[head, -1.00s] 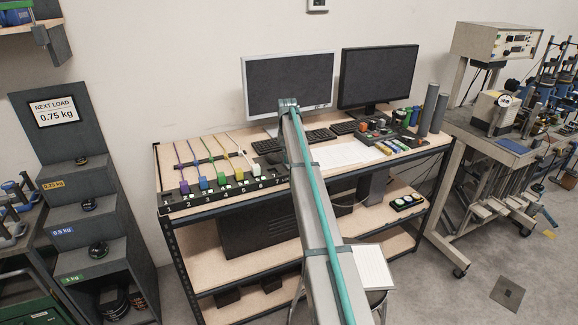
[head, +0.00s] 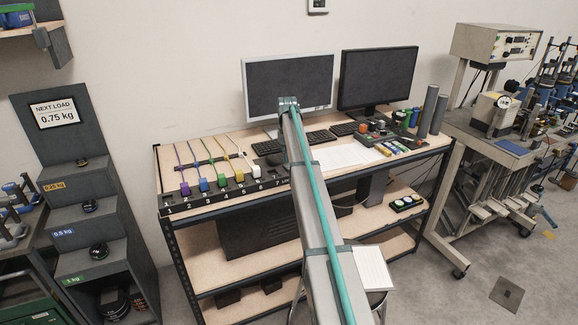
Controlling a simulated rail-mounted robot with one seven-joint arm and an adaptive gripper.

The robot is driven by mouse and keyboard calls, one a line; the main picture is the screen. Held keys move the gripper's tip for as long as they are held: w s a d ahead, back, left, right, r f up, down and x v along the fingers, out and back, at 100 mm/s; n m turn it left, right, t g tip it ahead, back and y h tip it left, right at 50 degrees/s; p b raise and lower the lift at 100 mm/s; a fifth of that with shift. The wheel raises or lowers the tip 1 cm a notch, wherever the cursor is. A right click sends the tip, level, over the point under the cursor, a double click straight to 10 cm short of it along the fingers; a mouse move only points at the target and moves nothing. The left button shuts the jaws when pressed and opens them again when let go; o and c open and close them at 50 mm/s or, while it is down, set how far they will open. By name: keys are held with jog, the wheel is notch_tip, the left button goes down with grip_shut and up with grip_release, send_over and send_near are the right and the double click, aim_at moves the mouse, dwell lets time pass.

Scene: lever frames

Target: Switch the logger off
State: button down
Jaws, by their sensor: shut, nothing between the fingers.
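A long dark strip (head: 213,197) runs along the front left edge of the workbench. It carries white numbers 1 to 7 and small pale buttons or switches. Coloured plugs or blocks sit along it: purple (head: 185,189), blue (head: 204,185), green (head: 222,181), yellow and white, each with a cord running back. Past the 7 is lettering that my arm partly covers; this strip may be the logger, but I cannot read the word. The switch positions are too small to tell. My arm reaches up across the bench's middle, and my gripper is hidden.
Two dark-screened monitors (head: 288,87) stand at the back of the workbench (head: 255,215), with keyboards (head: 321,136) before them. A panel with an orange knob and coloured blocks is to the right. A stepped weight rack (head: 85,215) stands left. A wheeled machine (head: 500,150) stands right.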

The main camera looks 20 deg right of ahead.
aim_at(287, 165)
jog(key=shift+r+p, duration=0.95)
jog(key=shift+r, duration=1.55)
